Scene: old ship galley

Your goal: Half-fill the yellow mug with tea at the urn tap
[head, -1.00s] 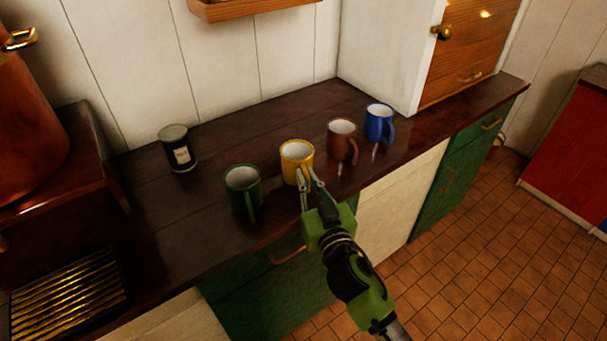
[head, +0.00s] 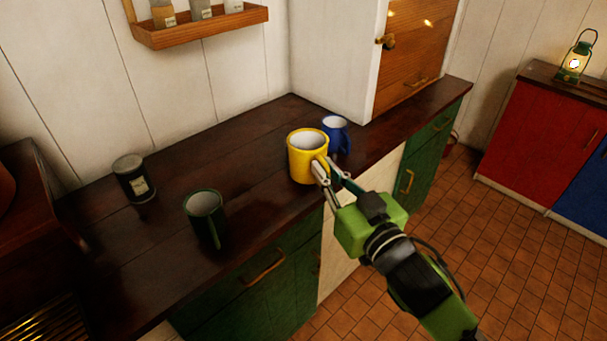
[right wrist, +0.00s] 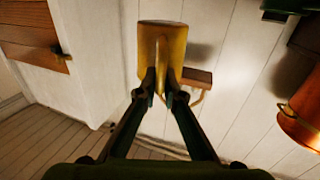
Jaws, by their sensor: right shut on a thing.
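The yellow mug (head: 303,168) is held up off the dark counter, about upright, with its white inside showing and no tea visible in it. My right gripper (head: 323,174) is shut on its handle. In the right wrist view the yellow mug (right wrist: 150,48) is ahead, with the handle between the two fingertips (right wrist: 161,84). A sliver of the copper urn (head: 5,187) shows at the left edge of the head view. A copper body (right wrist: 302,112) also shows at the right of the right wrist view. The tap is not clearly visible. My left gripper is not in view.
A green mug (head: 203,207) and a dark labelled canister (head: 133,180) stand on the counter (head: 245,165). A blue mug (head: 337,131) stands behind the yellow one. A slatted brass grate (head: 40,325) is at lower left. A wall shelf (head: 205,27) holds jars.

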